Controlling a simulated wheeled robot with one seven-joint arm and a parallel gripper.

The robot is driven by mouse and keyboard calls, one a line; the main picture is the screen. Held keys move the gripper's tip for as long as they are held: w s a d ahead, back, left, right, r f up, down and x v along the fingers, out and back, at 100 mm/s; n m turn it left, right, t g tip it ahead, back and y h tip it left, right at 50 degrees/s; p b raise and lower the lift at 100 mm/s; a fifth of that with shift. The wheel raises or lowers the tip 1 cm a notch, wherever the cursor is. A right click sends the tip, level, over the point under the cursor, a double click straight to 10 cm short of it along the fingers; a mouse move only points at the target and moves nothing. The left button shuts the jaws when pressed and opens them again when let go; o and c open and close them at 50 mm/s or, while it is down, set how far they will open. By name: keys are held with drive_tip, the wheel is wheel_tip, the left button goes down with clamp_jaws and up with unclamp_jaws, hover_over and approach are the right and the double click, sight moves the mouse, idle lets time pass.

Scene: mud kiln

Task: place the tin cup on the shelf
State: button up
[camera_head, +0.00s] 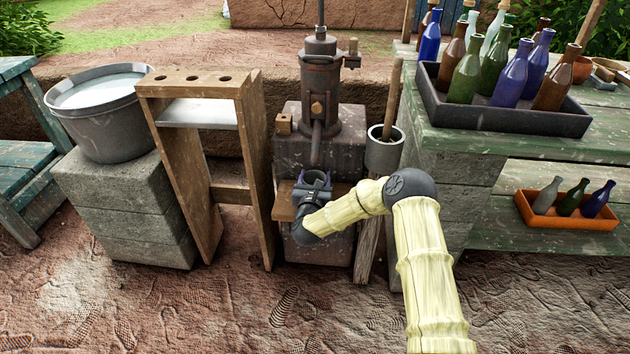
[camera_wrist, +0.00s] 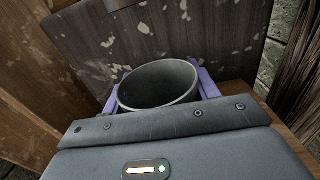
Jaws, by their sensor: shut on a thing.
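The tin cup (camera_wrist: 156,84) is grey, round and open at the top. It stands about upright between the purple fingers in the wrist view. My gripper (camera_head: 315,178) is shut on it, in front of the stone block under the pump spout. In the head view the cup is mostly hidden by the gripper. A small wooden ledge (camera_head: 284,209) juts from the block at the gripper's level; it also shows beside the cup in the wrist view (camera_wrist: 250,96). Whether the cup touches the ledge I cannot tell.
The iron pump (camera_head: 320,85) rises above the gripper. A wooden stand (camera_head: 192,150) with a low shelf board (camera_head: 230,192) is to the left. A grey pot (camera_head: 383,153) on a post is close right. A green table (camera_head: 455,142) with a bottle tray (camera_head: 520,117) stands further right.

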drive_tip(key=shift+f, duration=0.1)
drive_tip(key=o, duration=1)
drive_tip(key=shift+c, duration=0.2)
drive_tip(key=s+p, duration=0.3)
drive_tip(key=s, duration=0.9)
drive_tip(key=shift+a, duration=0.2)
